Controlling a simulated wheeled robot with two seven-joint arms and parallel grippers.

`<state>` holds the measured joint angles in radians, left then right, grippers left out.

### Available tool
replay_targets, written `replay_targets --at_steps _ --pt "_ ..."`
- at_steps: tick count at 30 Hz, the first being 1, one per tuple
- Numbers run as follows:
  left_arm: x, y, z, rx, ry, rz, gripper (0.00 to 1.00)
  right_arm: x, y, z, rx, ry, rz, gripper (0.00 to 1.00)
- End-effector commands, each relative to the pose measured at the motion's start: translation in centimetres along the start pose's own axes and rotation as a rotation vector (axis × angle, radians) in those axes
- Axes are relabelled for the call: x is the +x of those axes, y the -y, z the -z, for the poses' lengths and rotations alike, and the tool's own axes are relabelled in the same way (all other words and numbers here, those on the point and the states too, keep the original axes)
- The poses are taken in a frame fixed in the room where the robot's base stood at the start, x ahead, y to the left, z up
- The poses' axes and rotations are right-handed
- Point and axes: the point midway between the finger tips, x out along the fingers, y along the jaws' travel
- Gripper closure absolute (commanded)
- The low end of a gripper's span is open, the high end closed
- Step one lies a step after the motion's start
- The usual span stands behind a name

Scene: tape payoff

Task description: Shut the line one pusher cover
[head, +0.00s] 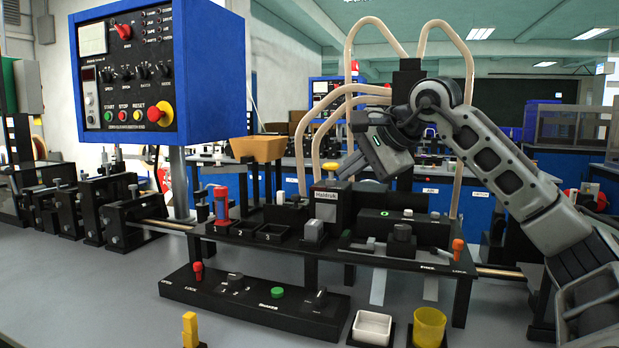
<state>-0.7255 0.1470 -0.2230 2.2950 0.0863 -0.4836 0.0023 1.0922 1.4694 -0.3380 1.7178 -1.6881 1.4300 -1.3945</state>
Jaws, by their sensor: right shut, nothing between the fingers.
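My right gripper (350,170) reaches in from the right, tilted down to the left. Its fingers are shut and empty, close to a yellow knob (330,166) on top of a dark block (326,200) with a white label. I cannot tell whether the fingers touch the knob or block. The block stands on the raised black bench fixture (420,262). I cannot clearly make out which part is the line one pusher cover, or whether it is open or shut. My left gripper is not in view.
A blue control box (210,90) stands at the left. A lower black panel (255,300) carries a green button and levers. A white tray (372,328) and yellow cup (429,327) sit in front. Pale hoses arch behind my right arm.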

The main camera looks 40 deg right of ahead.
Motion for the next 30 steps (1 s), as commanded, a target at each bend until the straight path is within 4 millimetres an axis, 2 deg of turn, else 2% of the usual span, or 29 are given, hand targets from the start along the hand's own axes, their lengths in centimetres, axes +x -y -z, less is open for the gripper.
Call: replay_targets --at_steps 14,15,21,30 --pt "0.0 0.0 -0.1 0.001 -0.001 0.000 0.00 9.6 -0.1 -0.1 0.001 0.004 -0.002 1.00" --pt "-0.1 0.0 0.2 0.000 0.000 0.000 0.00 10.1 0.6 -0.2 0.003 0.006 0.001 1.00" --pt "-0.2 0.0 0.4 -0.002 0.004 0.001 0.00 12.2 1.6 -0.1 0.001 0.003 0.000 1.00" --pt "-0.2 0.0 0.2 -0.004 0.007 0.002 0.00 12.8 1.8 -0.1 -0.001 0.001 -0.001 1.00"
